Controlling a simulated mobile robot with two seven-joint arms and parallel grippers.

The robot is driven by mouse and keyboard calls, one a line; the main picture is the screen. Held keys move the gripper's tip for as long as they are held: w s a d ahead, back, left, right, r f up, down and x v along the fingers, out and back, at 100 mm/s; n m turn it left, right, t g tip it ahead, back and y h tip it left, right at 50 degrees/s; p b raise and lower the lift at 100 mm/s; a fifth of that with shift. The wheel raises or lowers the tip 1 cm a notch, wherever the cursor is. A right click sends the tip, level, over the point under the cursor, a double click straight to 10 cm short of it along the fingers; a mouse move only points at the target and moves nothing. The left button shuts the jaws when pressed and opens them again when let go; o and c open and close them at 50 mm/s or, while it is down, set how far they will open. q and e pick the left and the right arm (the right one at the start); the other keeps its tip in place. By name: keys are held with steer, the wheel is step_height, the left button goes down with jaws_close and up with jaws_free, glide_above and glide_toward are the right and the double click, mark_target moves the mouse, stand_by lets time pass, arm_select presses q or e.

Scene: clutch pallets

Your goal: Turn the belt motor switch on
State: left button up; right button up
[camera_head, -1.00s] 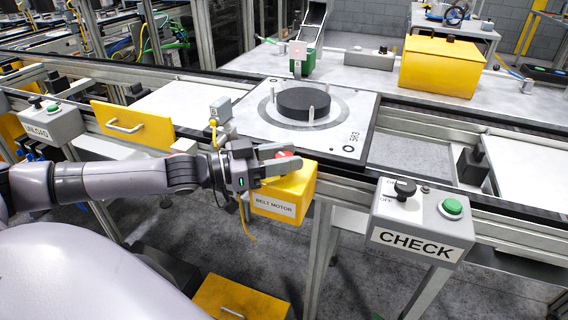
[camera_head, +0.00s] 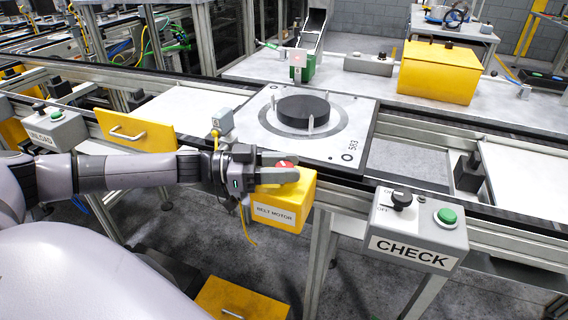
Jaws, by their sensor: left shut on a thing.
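The belt motor switch is a yellow box (camera_head: 288,203) labelled BELT MOTOR, mounted on the near side of the conveyor frame, with a red knob (camera_head: 285,164) on top. My left gripper (camera_head: 284,170) reaches in from the left and is shut on the red knob, its fingers at the knob's two sides. The fingers partly hide the knob, so its exact angle cannot be told. My right gripper is not in view.
A grey CHECK box (camera_head: 418,228) with a black selector and a green button stands to the right. A pallet (camera_head: 350,128) with a black disc (camera_head: 303,110) lies on the conveyor behind. A yellow drawer (camera_head: 136,130) is at left.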

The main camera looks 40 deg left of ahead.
mark_target(284, 165)
arm_select(q)
steer(key=shift+w+r, duration=0.1)
steer(key=shift+r, duration=0.25)
steer(key=o, duration=0.7)
steer(key=shift+o, duration=1.4)
steer(key=shift+f, duration=0.15)
step_height(284, 165, up, 20)
steer(key=p, duration=0.4)
